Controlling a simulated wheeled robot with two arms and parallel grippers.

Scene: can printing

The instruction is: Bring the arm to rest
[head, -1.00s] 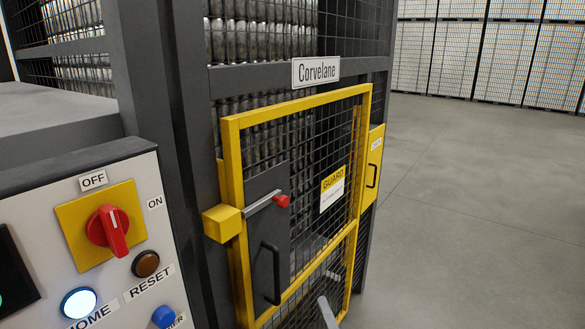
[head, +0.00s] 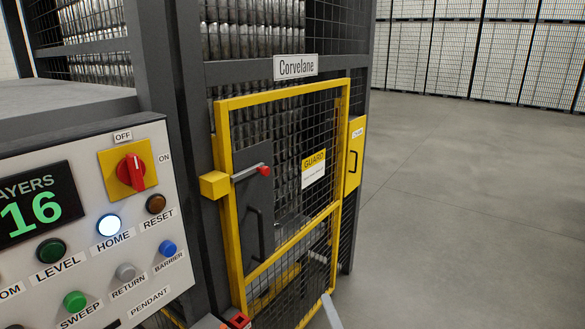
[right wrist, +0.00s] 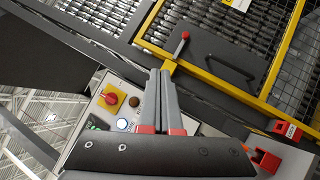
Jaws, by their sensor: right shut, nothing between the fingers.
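My right gripper (right wrist: 161,74) shows in the right wrist view. Its two grey fingers lie together with nothing between them, pointing toward the yellow frame of the guard door. In that view they overlap the control panel's edge, and I cannot tell the distance between them. In the head view only small grey and red pieces show at the bottom edge, and I cannot be sure which are my gripper. My left gripper is not in view.
The control panel (head: 78,162) stands at the left with a red switch (head: 131,170), a lit HOME button (head: 109,225) and a display reading 16. The yellow mesh guard door (head: 228,104) appears closed, with a red-knobbed latch (head: 263,170). Open floor (head: 455,190) lies to the right.

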